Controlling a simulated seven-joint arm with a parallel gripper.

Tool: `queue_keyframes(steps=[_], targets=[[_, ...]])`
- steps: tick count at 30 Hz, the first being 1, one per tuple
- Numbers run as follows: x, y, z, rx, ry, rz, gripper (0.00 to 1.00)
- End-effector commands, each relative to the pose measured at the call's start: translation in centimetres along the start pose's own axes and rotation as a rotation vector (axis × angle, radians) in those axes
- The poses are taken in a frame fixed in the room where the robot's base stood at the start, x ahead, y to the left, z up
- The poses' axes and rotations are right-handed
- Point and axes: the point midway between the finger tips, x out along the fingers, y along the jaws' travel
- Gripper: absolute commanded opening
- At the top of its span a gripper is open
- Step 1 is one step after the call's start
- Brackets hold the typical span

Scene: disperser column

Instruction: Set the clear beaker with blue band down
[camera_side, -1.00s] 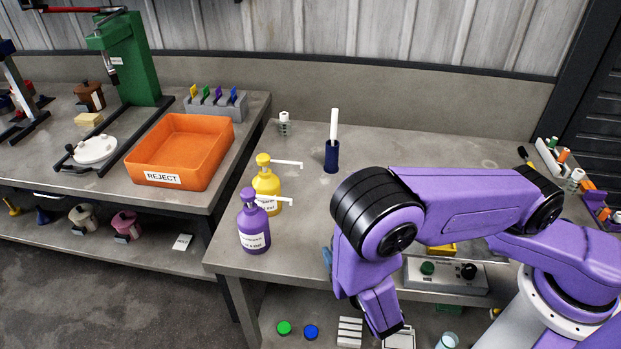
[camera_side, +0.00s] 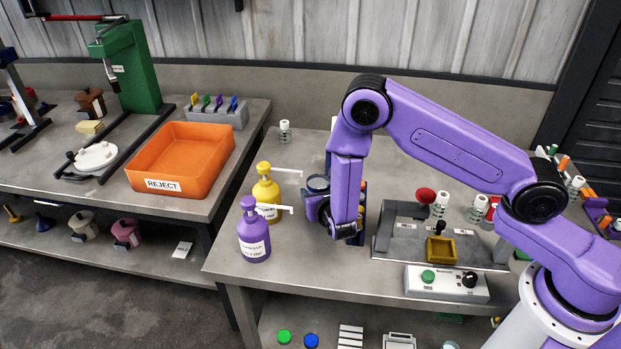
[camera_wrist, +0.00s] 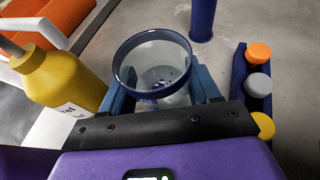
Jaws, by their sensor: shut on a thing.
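The clear beaker with blue band (camera_side: 317,184) is upright in my gripper (camera_side: 318,208), near the pump spouts in the side view. In the wrist view the beaker (camera_wrist: 152,50) sits between the two blue fingers of my gripper (camera_wrist: 160,92), which are shut on its sides. Its open rim faces the camera, and small specks show inside. The beaker's base is mostly hidden by my gripper, so I cannot tell whether it touches the table (camera_side: 290,240).
A yellow pump bottle (camera_side: 266,190) and a purple pump bottle (camera_side: 253,235) stand just left. A dark blue rack with coloured caps (camera_wrist: 257,85) is close right. A grey tray (camera_side: 400,248) and a control box (camera_side: 445,283) lie further right. Bare table lies in front.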

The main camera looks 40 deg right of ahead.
Motion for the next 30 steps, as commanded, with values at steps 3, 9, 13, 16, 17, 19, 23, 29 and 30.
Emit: queue_keyframes(steps=[3,9,13,16,17,19,23,29,30], targets=[[2.0,-0.1,0.9,0.004,-0.002,-0.003,0.2],[3.6,0.0,1.5,0.002,-0.001,-0.001,0.2],[4.2,0.0,1.7,0.002,0.0,-0.001,0.2],[5.4,-0.1,2.3,0.004,-0.002,-0.002,0.2],[5.7,0.0,2.4,0.004,-0.002,-0.002,0.2],[6.5,0.0,2.7,0.003,-0.001,-0.001,0.2],[7.8,0.0,3.2,0.002,-0.002,-0.002,0.2],[8.2,0.0,2.0,-0.001,0.0,0.0,0.2],[8.2,0.0,1.9,0.0,0.0,0.0,0.2]])
